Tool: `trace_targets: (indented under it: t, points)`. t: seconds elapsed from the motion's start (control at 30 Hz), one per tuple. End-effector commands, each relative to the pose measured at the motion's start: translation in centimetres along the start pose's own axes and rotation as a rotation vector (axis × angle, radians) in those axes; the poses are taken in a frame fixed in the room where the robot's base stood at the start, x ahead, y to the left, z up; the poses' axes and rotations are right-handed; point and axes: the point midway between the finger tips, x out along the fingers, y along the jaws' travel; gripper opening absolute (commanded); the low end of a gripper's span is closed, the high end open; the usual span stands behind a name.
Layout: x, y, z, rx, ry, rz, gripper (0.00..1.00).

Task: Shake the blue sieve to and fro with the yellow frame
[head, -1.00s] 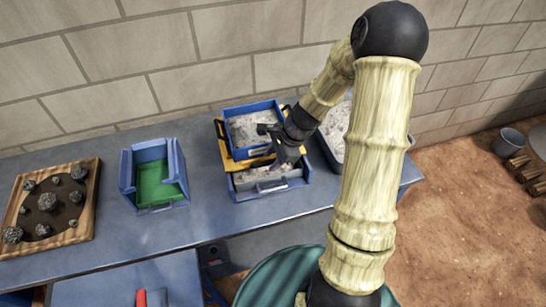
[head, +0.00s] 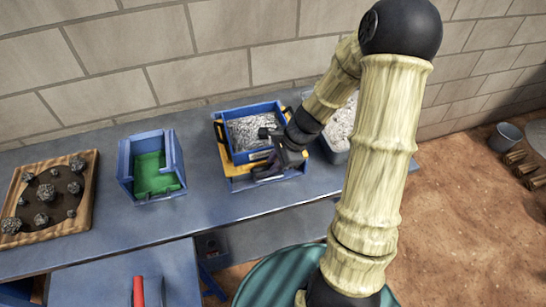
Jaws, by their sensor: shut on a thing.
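The blue sieve (head: 282,107) holds grey gravel and sits in the yellow frame (head: 222,157), which shows along its left and front sides. Both lie over a blue box (head: 240,184) on the bench, with only the box's front part showing. My gripper (head: 268,166) is at the front edge of the sieve and frame, shut on the yellow frame. The fingers and wrist hide the exact grip point and the sieve's front right corner.
A grey tray of gravel (head: 336,157) stands close to the right, partly behind my arm. A blue bin with a green inside (head: 124,172) and a wooden tray of stones (head: 84,205) stand to the left, with bare bench between. The brick wall is close behind.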

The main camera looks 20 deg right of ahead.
Motion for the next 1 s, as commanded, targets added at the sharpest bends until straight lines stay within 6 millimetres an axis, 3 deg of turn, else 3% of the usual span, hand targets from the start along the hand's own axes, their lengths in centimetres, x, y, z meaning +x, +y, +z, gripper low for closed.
trace_targets:
  t: [0.27,0.3,0.4,0.77,1.0]
  points:
    - [-0.2,0.1,-0.2,0.005,-0.001,-0.002,0.0]
    - [-0.2,0.1,-0.2,0.005,-0.002,-0.002,0.18]
    - [-0.2,0.1,-0.2,0.005,-0.001,-0.002,0.38]
    - [-0.4,0.0,-0.1,0.001,-0.001,-0.002,0.38]
    - [-3.0,0.0,-0.2,0.001,0.002,-0.006,0.38]
